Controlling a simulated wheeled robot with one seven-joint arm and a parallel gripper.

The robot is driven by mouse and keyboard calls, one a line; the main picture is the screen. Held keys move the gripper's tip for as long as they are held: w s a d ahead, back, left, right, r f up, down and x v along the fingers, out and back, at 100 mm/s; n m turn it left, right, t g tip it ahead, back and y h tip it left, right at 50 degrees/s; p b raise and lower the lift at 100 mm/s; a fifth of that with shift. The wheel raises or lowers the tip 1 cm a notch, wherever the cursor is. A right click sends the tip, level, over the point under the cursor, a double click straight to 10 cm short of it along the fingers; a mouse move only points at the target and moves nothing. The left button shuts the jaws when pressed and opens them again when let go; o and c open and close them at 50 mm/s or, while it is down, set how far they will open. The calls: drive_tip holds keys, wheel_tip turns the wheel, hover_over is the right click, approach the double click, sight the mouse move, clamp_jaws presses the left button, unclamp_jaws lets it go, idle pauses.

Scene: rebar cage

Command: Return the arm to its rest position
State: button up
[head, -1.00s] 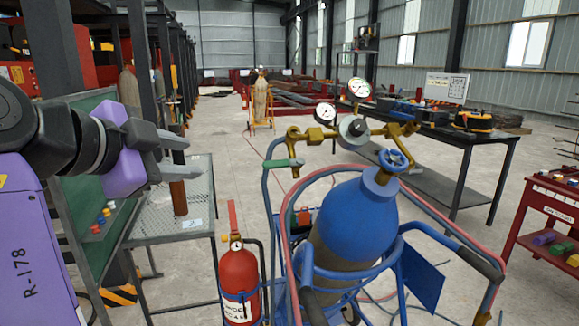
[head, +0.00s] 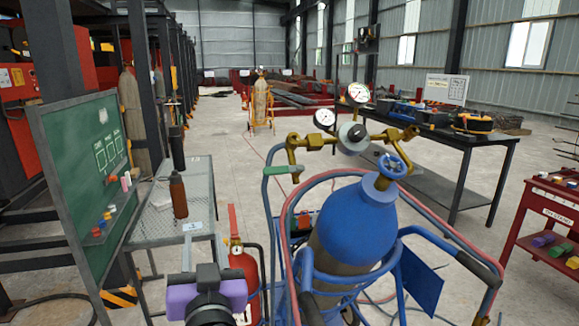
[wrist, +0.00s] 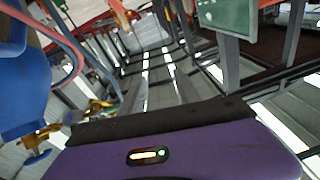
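The wrist picture is tilted and somewhat blurred.
A blue gas cylinder (head: 355,225) in a blue trolley stands close on the right. A red extinguisher (head: 243,265) is just behind my gripper. A green board (head: 85,150) and mesh table (head: 200,215) with a brown bottle (head: 179,195) are left. Floor beyond is open.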

drive_tip(key=s+d+f+n+y+p, duration=0.1)
drive_tip(key=s+d+f+n, duration=0.1)
drive_tip(key=s+d+f, duration=0.5)
drive_tip(key=s+d+f+n+p, duration=0.1)
drive_tip(key=s+d+f, duration=0.4)
drive_tip(key=s+d, duration=0.4)
drive_tip(key=s+d+f+m+g+h, duration=0.1)
drive_tip(key=s+d+h, duration=0.1)
drive_tip(key=s+d, duration=0.4)
drive_tip(key=s+d+f+m+g+h+p, duration=0.1)
drive_tip(key=s+d, duration=0.5)
drive_tip(key=s, duration=0.6)
drive_tip(key=s+d+f+m+g+h+p, duration=0.1)
drive_tip(key=s+d+f+m+h, duration=0.1)
drive_tip(key=s+d+h, duration=0.2)
drive_tip(key=s+d, duration=0.3)
drive_tip(key=s, duration=0.2)
drive_tip(key=shift+s+m, duration=0.25)
drive_tip(key=shift+m, duration=0.15)
drive_tip(key=shift+d, duration=0.1)
